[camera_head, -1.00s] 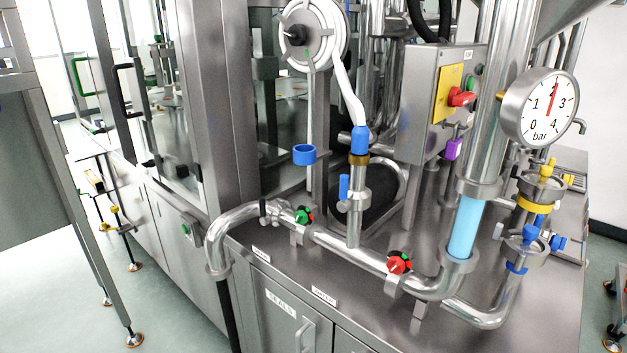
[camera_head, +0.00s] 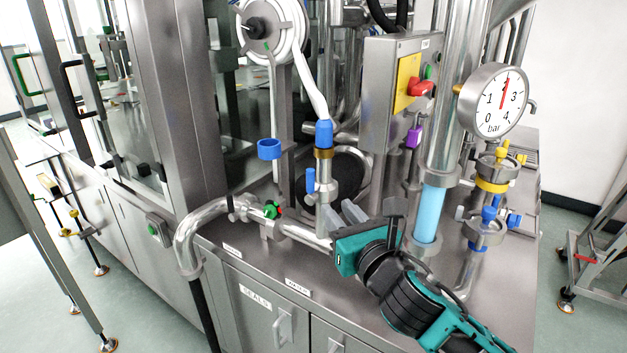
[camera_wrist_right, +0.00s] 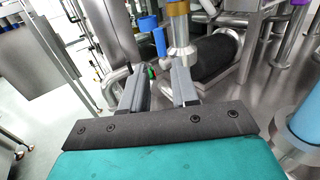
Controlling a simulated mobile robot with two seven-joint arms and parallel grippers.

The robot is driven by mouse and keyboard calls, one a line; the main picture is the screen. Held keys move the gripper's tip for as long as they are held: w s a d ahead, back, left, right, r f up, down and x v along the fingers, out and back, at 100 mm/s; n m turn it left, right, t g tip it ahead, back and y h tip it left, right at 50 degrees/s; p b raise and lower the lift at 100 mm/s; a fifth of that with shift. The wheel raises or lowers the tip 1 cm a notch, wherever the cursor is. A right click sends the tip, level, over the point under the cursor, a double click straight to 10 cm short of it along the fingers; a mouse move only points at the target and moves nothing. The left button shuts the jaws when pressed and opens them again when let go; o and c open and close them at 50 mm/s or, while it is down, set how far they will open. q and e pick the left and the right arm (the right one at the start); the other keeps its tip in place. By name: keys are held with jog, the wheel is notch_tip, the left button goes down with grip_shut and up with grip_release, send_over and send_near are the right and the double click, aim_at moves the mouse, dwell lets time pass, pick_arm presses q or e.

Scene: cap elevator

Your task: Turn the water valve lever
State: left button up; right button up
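A short blue lever (camera_head: 310,181) stands upright along a vertical steel pipe (camera_head: 325,175) with a brass collar. It also shows in the right wrist view (camera_wrist_right: 160,42), beyond the fingers. A green valve knob (camera_head: 272,210) sits on the horizontal pipe to its left; a sliver of green shows between the fingers in the wrist view. I cannot read for sure which valve is labelled water. My right gripper (camera_head: 345,212) is open and empty, in front of and below the blue lever, apart from it. My left gripper is not in view.
A blue ring (camera_head: 270,149) and a white hose (camera_head: 312,85) hang above the pipes. A control box with a red switch (camera_head: 421,88), a clear blue pipe section (camera_head: 429,214) and a pressure gauge (camera_head: 497,100) stand at right. A labelled steel cabinet (camera_head: 260,318) lies below.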

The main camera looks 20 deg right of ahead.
aim_at(312, 180)
jog(key=w, duration=0.8)
jog(key=w+a, duration=0.1)
jog(key=w, duration=0.3)
jog(key=shift+w, duration=0.1)
jog(key=shift+c, duration=0.2)
grip_shut()
jog(key=shift+f, duration=0.1)
